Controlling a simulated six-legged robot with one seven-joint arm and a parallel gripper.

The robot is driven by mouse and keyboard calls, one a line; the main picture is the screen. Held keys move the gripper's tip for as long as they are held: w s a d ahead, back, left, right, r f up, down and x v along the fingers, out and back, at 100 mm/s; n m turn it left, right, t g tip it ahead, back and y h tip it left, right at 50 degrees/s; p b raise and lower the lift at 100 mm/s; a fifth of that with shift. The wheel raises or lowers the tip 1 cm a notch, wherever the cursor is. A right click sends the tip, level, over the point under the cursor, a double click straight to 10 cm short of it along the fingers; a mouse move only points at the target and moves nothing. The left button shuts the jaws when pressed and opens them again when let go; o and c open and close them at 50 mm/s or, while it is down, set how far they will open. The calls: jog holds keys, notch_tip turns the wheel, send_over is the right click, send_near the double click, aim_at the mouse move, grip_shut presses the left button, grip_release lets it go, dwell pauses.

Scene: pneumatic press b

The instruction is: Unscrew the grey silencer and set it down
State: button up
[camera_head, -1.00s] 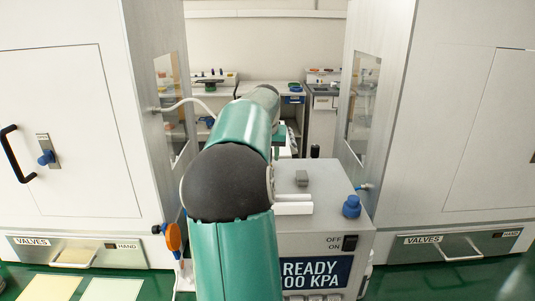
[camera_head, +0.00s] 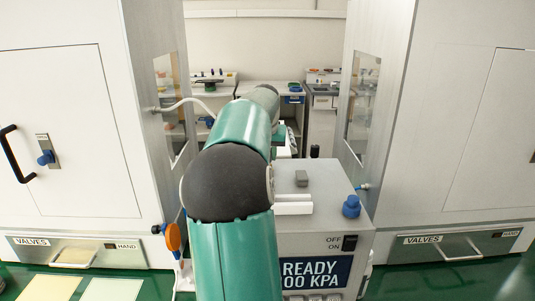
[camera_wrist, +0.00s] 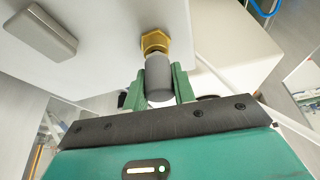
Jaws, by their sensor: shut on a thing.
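The grey silencer (camera_wrist: 158,76) is a short grey cylinder in the wrist view. It stands against a brass hex fitting (camera_wrist: 154,42) on the edge of a pale grey box. My gripper (camera_wrist: 160,88) has its green fingers on both sides of the silencer and is shut on it. I cannot tell how far the silencer is threaded into the fitting. In the head view my arm hides the gripper and the silencer.
The grey box (camera_head: 325,207) carries a blue knob (camera_head: 351,206), a small grey block (camera_head: 302,179), a black switch (camera_head: 350,243) and a pressure display (camera_head: 316,273). White cabinets stand left (camera_head: 70,130) and right (camera_head: 460,130). An orange-handled part (camera_head: 173,238) hangs at the box's left.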

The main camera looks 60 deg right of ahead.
jog(key=shift+n+t, duration=0.3)
jog(key=shift+n, duration=0.6)
jog(key=shift+n+t+y, duration=0.3)
jog(key=shift+n+y, duration=0.1)
jog(key=shift+n, duration=0.5)
jog(key=shift+n, duration=0.5)
jog(key=shift+r, duration=2.3)
jog(key=shift+w, duration=0.1)
